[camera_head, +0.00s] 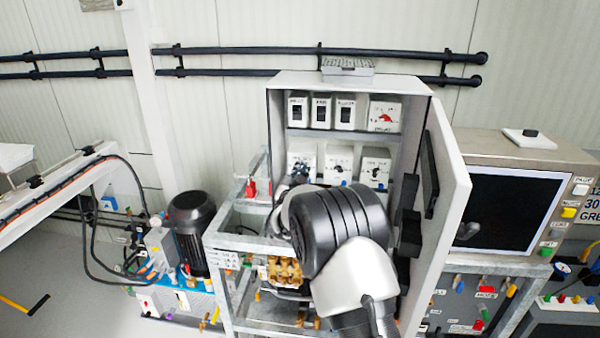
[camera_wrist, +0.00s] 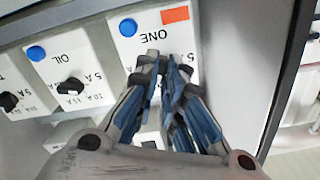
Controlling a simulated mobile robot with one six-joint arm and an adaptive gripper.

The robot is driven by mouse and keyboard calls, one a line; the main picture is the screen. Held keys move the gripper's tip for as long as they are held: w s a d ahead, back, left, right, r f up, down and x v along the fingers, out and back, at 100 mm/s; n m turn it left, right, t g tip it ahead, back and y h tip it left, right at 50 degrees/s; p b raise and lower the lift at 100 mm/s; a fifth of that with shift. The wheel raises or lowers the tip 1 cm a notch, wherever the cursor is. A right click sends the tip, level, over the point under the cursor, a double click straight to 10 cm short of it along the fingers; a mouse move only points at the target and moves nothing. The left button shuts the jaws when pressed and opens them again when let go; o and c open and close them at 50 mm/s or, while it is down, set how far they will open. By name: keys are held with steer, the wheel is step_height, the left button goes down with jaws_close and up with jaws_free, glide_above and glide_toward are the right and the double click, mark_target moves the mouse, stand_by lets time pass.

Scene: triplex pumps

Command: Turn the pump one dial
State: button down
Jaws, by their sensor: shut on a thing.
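The pump one unit is a white box labelled "ONE" (camera_wrist: 137,38) with a blue button and an orange label, seen upside down in the wrist view. In the head view it is the leftmost box (camera_head: 302,153) of the cabinet's lower row. My gripper (camera_wrist: 162,68) has its fingertips at the middle of this box's face, shut on its dial. The dial is hidden between the fingers, so its angle cannot be told. In the head view my gripper (camera_head: 299,172) is partly covered by my arm.
The "OIL" box (camera_wrist: 72,78) with a black dial sits beside the "ONE" box. The cabinet (camera_head: 276,115) stands open, its door (camera_head: 450,180) swung out right of my arm. Several boxes with switches fill the upper shelf. A screen (camera_head: 510,212) stands further right.

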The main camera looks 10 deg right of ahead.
steer(key=shift+f+m+b, duration=0.15)
steer(key=shift+m+b, duration=0.15)
steer(key=shift+b, duration=0.3)
steer(key=shift+f+m+b, duration=0.1)
steer(key=shift+m+b, duration=0.5)
steer(key=shift+b, duration=0.5)
steer(key=m+b, duration=0.2)
steer(key=b, duration=0.2)
steer(key=shift+m, duration=0.3)
steer(key=m+b, duration=0.3)
steer(key=b, duration=0.1)
steer(key=shift+m+b, duration=1.15)
steer(key=shift+m, duration=0.05)
steer(key=shift+r, duration=0.2)
steer(key=c, duration=1.7)
jaws_free()
